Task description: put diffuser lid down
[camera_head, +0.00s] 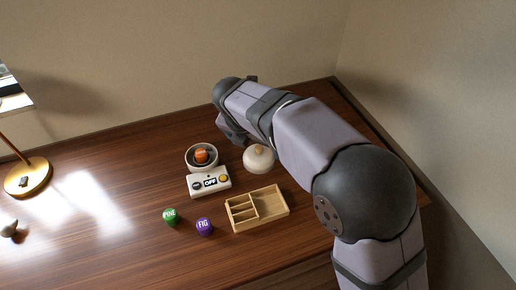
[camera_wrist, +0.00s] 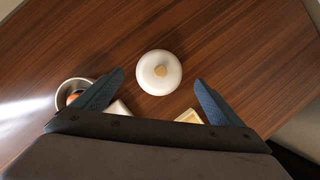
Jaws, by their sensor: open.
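The diffuser lid (camera_head: 259,158) is a cream dome with a small tan knob, and it sits upright on the wooden table right of the diffuser. In the wrist view the lid (camera_wrist: 159,72) lies ahead of and between my fingertips, touching neither. The open diffuser bowl (camera_head: 201,158) holds an orange capsule (camera_head: 201,156) and stands behind a white control base reading OFF (camera_head: 209,181). My gripper (camera_wrist: 158,82) is open and empty, with its two blue fingers spread wide. In the head view my arm's wrist hides most of the gripper.
A divided wooden tray (camera_head: 272,201) lies in front of the lid. A green ball (camera_head: 170,216) and a purple ball (camera_head: 204,227) lie left of it. A brass lamp base (camera_head: 28,178) stands far left. The table behind the diffuser is clear.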

